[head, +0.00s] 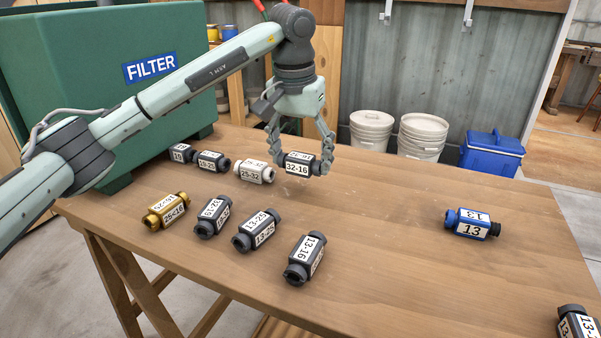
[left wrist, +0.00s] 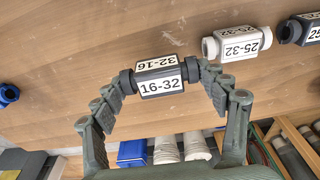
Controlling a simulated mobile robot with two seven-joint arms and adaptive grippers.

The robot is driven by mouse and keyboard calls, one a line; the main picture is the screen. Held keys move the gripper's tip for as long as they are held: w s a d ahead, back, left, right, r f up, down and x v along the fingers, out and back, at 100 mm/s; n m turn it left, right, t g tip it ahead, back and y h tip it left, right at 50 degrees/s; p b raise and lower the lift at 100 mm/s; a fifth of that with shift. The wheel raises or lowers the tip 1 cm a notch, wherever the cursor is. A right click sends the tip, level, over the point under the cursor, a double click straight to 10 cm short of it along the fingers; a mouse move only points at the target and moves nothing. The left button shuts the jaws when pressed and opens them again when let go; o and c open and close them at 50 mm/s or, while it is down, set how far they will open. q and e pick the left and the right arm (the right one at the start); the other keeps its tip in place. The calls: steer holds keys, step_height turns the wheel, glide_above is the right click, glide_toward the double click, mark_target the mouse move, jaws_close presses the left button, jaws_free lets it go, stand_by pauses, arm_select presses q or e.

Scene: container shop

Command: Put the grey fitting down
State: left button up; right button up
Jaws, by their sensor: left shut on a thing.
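The grey fitting (head: 298,158), labelled 32-16, is between the fingers of my left gripper (head: 301,165) at the far part of the wooden table (head: 380,240). In the left wrist view the same dark grey fitting (left wrist: 158,76) shows the labels 32-16 and 16-32. There the left gripper (left wrist: 163,80) is shut on it, with a finger at each end. The fitting lies level, at or just above the table top; I cannot tell whether it touches. My right gripper is not in view.
A white 25-32 fitting (head: 255,171) lies just left of the held one. Several dark fittings (head: 256,230) and a gold one (head: 166,210) lie nearer. A blue fitting (head: 471,223) lies right. The green FILTER box (head: 100,85) stands at left. The table's middle right is clear.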

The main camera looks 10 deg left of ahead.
mark_target(300, 175)
arm_select(q)
steer(key=shift+f, duration=1.9)
steer(key=shift+f, duration=0.15)
steer(key=o, duration=1.2)
steer(key=shift+c, duration=0.2)
step_height(300, 175, up, 12)
steer(key=s, duration=0.1)
steer(key=shift+s+a, duration=0.15)
steer(key=shift+s, duration=0.25)
